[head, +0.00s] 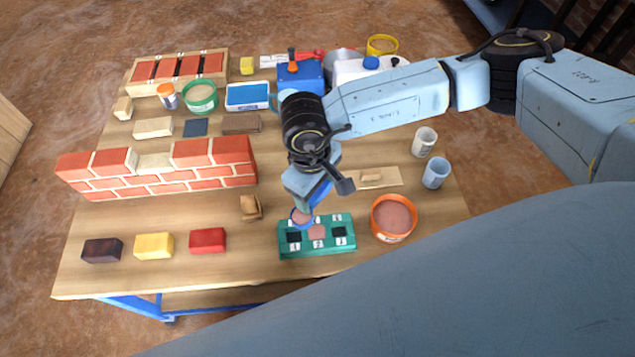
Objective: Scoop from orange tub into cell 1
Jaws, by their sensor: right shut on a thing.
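The orange tub (393,218) stands at the right front of the table, with pinkish material inside. The green tray (318,251) lies left of it, with numbered cells. Cell 1 (294,237) at the tray's left looks dark. The middle cell, marked 2 (317,232), shows pinkish material, and the cell marked 3 looks dark. My right gripper (312,190) is shut on a blue scoop (302,224), pointing down over the tray's back left part. The scoop's bowl shows pinkish material. Its exact height above the tray is hard to tell. My left gripper is out of view.
A brick wall (160,170) with a gap in its top row stands at left. Loose blocks (154,245) lie at the front left. A wooden float (375,178) and two cups (435,173) are near the right edge. A small brown block (251,207) lies left of the tray.

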